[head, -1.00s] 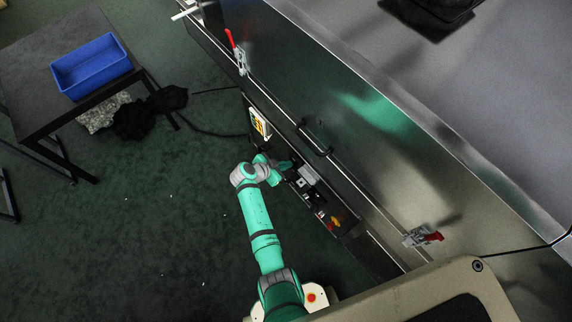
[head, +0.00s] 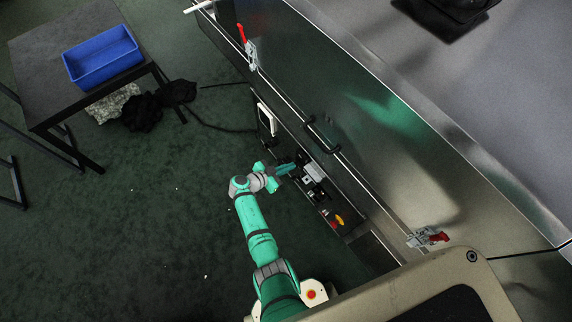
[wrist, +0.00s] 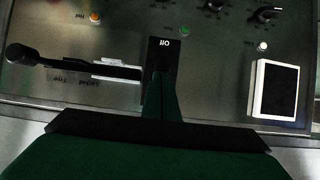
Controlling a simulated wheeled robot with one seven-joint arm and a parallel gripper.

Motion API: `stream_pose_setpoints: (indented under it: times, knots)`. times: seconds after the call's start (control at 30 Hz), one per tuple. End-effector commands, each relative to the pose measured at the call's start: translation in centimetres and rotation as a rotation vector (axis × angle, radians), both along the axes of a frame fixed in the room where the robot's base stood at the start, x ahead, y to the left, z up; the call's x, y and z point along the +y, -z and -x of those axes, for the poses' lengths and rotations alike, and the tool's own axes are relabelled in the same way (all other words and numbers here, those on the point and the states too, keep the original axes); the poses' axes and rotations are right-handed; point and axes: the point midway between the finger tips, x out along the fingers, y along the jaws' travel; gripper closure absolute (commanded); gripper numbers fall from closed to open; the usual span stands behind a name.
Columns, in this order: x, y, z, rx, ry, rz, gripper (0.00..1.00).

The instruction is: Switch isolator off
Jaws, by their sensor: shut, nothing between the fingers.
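A black upright plate with small white lettering (wrist: 162,48) is on the panel in the wrist view, directly beyond my fingers. It looks like part of the isolator, but the fingers cover its lower part, so I cannot tell its switch position. My gripper (head: 290,168) is shut and empty, at the control panel on the machine's side. In the wrist view its dark green fingers (wrist: 163,98) reach up to the plate; contact cannot be told. A black lever (wrist: 60,62) lies to the left, near labels reading Locked and Free upside down.
A white-framed dark screen (wrist: 275,90) is right of my fingers. Orange (wrist: 95,17) and green (wrist: 185,31) lamps and black knobs (wrist: 265,14) line the panel. A door handle (head: 322,135) is above the panel. A table with a blue bin (head: 102,57) stands left; floor between is clear.

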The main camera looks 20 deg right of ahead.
Motion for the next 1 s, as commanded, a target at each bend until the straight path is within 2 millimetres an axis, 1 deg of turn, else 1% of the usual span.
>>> stream_pose_setpoints:
  times: [0.03, 0.33, 0.73, 1.0]
  knots:
    - [0.0, 0.3, 0.0, 0.002, 0.001, 0.000, 1.00]
    - [0.0, 0.2, 0.0, 0.000, 0.001, 0.000, 1.00]
    - [0.0, -1.3, 0.0, -0.002, 0.002, -0.001, 1.00]
    - [0.0, -1.4, 0.0, 0.000, 0.001, 0.000, 1.00]
